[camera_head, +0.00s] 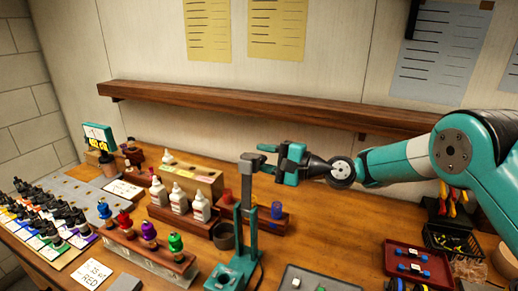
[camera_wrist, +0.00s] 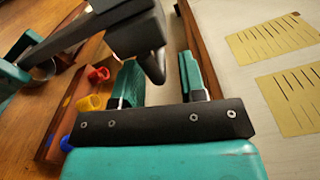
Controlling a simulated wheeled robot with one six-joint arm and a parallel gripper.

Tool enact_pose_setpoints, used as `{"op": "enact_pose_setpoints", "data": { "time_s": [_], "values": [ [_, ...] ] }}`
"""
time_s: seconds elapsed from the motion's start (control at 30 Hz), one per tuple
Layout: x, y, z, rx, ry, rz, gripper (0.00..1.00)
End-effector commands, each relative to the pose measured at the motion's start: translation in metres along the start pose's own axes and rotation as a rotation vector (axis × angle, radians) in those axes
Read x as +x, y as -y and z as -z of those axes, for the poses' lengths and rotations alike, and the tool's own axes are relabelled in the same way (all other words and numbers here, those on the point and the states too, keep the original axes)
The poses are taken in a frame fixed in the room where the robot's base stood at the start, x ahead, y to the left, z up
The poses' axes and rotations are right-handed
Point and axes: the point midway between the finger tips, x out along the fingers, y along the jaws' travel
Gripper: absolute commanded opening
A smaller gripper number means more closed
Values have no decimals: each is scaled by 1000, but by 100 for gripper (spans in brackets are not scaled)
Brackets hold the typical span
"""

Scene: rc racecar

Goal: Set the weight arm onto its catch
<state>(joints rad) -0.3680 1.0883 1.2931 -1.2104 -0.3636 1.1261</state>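A teal stand (camera_head: 235,270) with an upright post (camera_head: 252,225) stands on the bench; its grey-black head (camera_head: 248,166) is at the top and looks like the weight arm. In the wrist view a dark arm (camera_wrist: 95,27) runs from the left to a blunt, downturned end (camera_wrist: 150,38). My gripper (camera_head: 264,158) is level with the stand's head and points left. In the wrist view my gripper (camera_wrist: 158,65) has its teal fingers apart, and the dark end overlaps the gap between them. I cannot tell whether they touch. I cannot make out the catch.
A wooden shelf (camera_head: 260,108) runs along the wall behind my gripper. A red tray (camera_head: 420,256) lies at right. Some bench right of the stand is bare.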

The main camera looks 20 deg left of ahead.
Motion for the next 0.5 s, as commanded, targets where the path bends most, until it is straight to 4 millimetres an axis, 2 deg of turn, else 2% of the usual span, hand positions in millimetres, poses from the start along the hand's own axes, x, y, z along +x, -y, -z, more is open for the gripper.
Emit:
{"op": "enact_pose_setpoints", "data": {
  "time_s": [0.17,0.47,0.5],
  "values": [
    [14,1,0,0,0,0,38],
    [16,0,0,1,-1,1,38],
    [16,0,0,0,-1,1,29]
  ]
}}
